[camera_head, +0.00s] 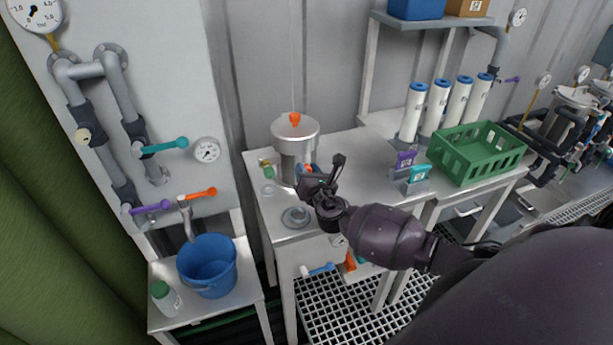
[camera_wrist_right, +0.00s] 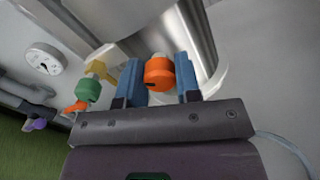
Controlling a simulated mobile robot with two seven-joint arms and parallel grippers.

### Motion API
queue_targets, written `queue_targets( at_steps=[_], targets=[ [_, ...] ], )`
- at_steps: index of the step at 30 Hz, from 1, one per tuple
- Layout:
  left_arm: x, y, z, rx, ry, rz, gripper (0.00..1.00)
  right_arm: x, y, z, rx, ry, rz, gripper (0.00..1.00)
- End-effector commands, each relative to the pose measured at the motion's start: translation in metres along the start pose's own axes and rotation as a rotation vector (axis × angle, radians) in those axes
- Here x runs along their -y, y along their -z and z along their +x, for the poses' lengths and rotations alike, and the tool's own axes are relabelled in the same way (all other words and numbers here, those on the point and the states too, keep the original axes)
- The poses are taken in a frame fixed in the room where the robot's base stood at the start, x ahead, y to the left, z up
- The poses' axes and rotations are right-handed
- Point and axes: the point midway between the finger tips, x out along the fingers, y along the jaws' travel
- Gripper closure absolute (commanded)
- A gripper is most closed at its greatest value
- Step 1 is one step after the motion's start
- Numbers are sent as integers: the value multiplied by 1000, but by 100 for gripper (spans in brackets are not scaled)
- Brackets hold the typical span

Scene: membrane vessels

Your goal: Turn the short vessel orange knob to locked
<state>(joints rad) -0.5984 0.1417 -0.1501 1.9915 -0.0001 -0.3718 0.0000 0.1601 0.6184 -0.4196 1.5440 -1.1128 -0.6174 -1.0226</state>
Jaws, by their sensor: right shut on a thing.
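The short vessel (camera_head: 297,150) is a metal cylinder with a lid and an orange top piece (camera_head: 295,118), upright on the white table. Its steel side also shows in the right wrist view (camera_wrist_right: 203,35). An orange knob (camera_wrist_right: 158,73) sits low on the vessel's side, between the blue fingers of my right gripper (camera_wrist_right: 159,82), which is shut on it. In the head view my right gripper (camera_head: 308,170) is at the vessel's lower right side and partly hides the knob. A green knob (camera_wrist_right: 88,90) is left of it in the wrist view. My left gripper is not in view.
A grey ring fitting (camera_head: 296,217) lies on the table in front of the vessel. Purple (camera_head: 404,161) and teal (camera_head: 418,175) tagged pieces and a green crate (camera_head: 477,151) stand to the right. A blue bucket (camera_head: 207,264) and bottle (camera_head: 165,297) stand at the lower left.

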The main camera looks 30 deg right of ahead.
Motion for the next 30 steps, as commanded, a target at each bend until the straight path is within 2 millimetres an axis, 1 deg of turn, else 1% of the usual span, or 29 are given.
queue_targets(
  at_steps=[1,9,21,30],
  targets=[
    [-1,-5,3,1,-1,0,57,1,4,0,-1,1,46,92],
    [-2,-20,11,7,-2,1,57,1,3,0,-1,2,303,92],
    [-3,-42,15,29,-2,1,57,1,3,-1,-1,3,679,92],
    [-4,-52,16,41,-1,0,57,1,1,0,0,2,903,92]
  ],
)
